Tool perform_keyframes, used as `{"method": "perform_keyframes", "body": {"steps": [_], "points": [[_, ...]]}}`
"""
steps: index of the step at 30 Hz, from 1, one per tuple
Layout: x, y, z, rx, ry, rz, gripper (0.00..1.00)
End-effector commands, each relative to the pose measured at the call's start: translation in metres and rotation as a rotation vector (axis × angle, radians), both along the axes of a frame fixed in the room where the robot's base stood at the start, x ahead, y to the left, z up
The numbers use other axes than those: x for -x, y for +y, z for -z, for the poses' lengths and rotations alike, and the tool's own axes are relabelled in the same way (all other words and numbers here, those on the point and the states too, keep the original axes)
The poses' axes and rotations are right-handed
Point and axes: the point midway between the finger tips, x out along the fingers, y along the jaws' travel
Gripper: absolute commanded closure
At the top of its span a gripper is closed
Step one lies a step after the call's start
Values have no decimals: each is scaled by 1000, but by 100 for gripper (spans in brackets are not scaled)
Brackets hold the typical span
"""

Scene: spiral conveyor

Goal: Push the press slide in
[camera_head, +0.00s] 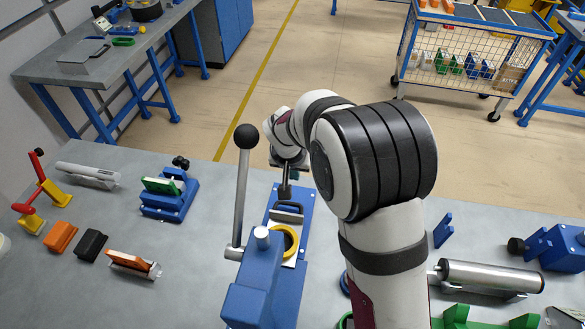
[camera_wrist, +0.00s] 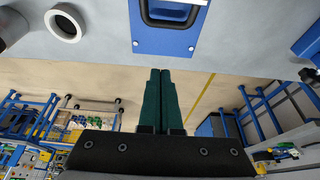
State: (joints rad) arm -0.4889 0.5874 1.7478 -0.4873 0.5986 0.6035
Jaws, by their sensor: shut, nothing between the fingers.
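The blue press (camera_head: 250,295) stands on the grey table, with a steel lever (camera_head: 241,200) topped by a black ball knob (camera_head: 247,136). Its slide has a dark loop handle (camera_head: 287,208) at the far end of the blue base plate (camera_head: 300,205). A yellow ring (camera_head: 290,240) sits beside the press head, partly hidden. In the wrist view the loop handle (camera_wrist: 172,12) and plate end (camera_wrist: 165,42) are at the top. My gripper (camera_wrist: 160,72) is shut and empty, its green fingers pointing at the plate end.
Left on the table are a blue fixture (camera_head: 168,198), a red-handled yellow clamp (camera_head: 42,188) and orange and black blocks. A steel roller (camera_head: 490,276) and blue vise (camera_head: 555,247) lie right. A white ring (camera_wrist: 65,22) shows in the wrist view.

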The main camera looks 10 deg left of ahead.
Motion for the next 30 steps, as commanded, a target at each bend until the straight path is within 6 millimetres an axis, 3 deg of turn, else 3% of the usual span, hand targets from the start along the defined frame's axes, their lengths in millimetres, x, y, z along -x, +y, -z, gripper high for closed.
{"method": "perform_keyframes", "body": {"steps": [3,8,12,17,29,30], "points": [[8,0,-22,-1,-2,1,100],[13,0,-35,0,2,-1,100],[1,2,-12,1,45,-1,100],[-3,2,3,2,45,0,100],[-29,2,86,2,45,0,100],[-19,3,80,1,42,-3,100]]}}
